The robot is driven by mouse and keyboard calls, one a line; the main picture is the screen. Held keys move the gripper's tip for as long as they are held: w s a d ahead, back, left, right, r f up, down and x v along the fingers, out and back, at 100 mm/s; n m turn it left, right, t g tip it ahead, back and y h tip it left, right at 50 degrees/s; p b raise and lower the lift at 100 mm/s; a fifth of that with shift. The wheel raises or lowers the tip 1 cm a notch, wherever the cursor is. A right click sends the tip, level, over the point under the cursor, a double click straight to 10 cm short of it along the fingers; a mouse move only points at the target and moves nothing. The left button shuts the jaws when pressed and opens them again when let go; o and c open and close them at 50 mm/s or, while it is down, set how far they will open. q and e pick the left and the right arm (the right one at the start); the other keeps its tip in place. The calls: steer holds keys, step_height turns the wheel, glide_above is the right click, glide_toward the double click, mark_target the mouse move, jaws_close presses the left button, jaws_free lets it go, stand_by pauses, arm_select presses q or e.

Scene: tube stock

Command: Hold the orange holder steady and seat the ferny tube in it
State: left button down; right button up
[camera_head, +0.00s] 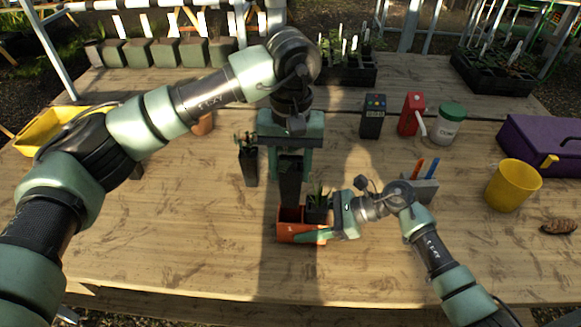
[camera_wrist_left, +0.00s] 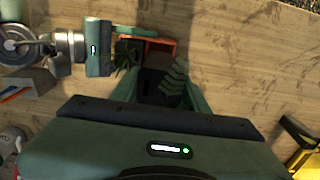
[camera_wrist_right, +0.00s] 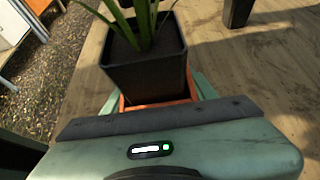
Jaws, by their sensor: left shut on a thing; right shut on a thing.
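The orange holder (camera_head: 300,238) stands on the near part of the table. My right gripper (camera_head: 322,234) is shut on it from the right. Its right compartment holds a black tube with grassy leaves (camera_head: 317,208), large in the right wrist view (camera_wrist_right: 145,65). Its left compartment looks empty. My left gripper (camera_head: 290,160) points down and is shut on a dark tube (camera_head: 290,185). That tube is upright above and just behind the left compartment, apart from it as far as I can tell. Fern-like leaves (camera_wrist_left: 175,80) show between the fingers in the left wrist view.
Another dark planted tube (camera_head: 249,165) stands left of my left gripper. The front table is clear.

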mark_target(290, 206)
arm_select(q)
steer(key=n, duration=0.5)
steer(key=shift+w, duration=0.1)
steer(key=n, duration=1.2)
steer(key=shift+n, duration=0.4)
steer(key=shift+f, duration=1.25)
steer(key=shift+f, duration=0.35)
steer(key=shift+f, duration=4.15)
steer(key=shift+f, duration=0.3)
